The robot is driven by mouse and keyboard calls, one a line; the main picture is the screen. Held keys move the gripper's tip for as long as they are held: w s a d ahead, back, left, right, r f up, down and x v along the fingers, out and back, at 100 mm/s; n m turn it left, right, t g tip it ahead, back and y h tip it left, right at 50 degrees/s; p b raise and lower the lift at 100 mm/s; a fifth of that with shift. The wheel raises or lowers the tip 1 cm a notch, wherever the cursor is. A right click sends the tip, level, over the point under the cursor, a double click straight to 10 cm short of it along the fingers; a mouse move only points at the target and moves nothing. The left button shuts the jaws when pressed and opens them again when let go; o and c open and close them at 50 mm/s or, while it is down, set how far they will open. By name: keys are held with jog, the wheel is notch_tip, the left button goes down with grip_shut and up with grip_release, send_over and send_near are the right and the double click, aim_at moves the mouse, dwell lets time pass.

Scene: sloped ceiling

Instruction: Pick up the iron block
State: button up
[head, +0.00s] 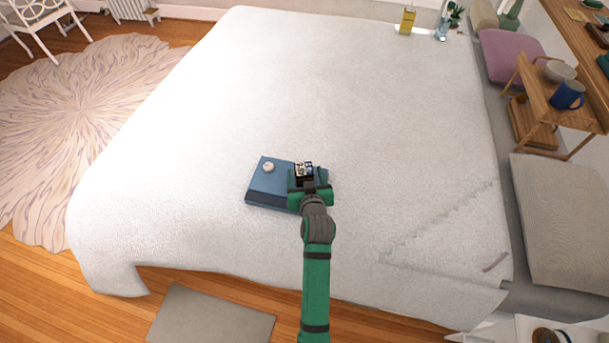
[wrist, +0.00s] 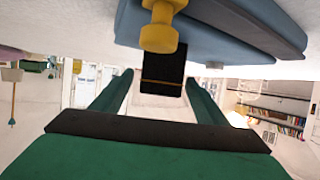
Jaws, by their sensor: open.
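A small dark block, which looks like the iron block (head: 304,168), is at the right part of a blue, book-like slab (head: 268,188) on the bed. My gripper (head: 309,184) is over the slab's right side and partly hides the block. In the wrist view a black block with a thin yellowish line (wrist: 163,75) shows between the two green fingers of my gripper (wrist: 160,84). The fingers are apart, with gaps on both sides of the block. I cannot tell how deep it sits between them.
A small pale round item (head: 268,167) is on the slab's left part. A yellow knobbed piece (wrist: 159,30) shows beside the block in the wrist view. The white bed (head: 330,80) is mostly clear. A wooden stand (head: 540,95) with a blue mug (head: 567,95) is at right.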

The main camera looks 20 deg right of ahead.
jog(key=shift+x, duration=0.95)
jog(key=shift+w+a, duration=0.1)
jog(key=c, duration=1.5)
jog(key=shift+w+r, duration=0.1)
grip_shut()
